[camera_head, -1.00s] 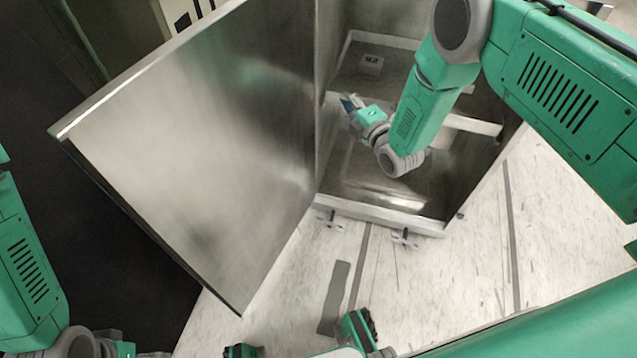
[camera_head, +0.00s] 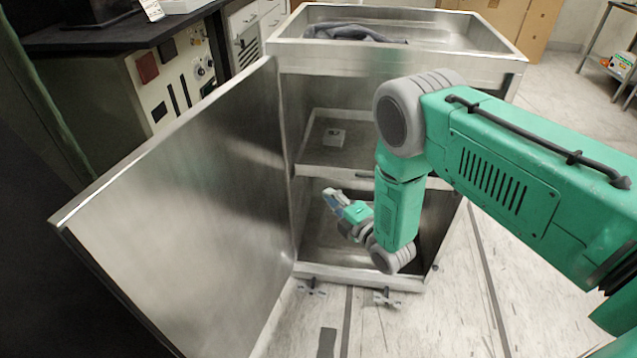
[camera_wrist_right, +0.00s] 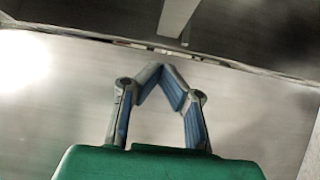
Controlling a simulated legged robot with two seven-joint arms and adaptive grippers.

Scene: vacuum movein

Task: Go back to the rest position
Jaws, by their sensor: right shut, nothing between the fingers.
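My right gripper (camera_head: 332,199) is in front of the lower part of an open metal cabinet (camera_head: 400,62), near the inner side of its open door (camera_head: 185,200). The right wrist view shows its two blue-padded fingers (camera_wrist_right: 163,72) with the tips together and nothing between them. Behind the fingers is a plain metal surface (camera_wrist_right: 250,110); I cannot tell whether they touch it. My left gripper is not in the head view.
A dark cloth (camera_head: 355,33) lies in the tray-like top. A dark bench (camera_head: 120,35) with a control panel (camera_head: 172,75) stands at the left. The pale floor (camera_head: 500,235) is clear at right.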

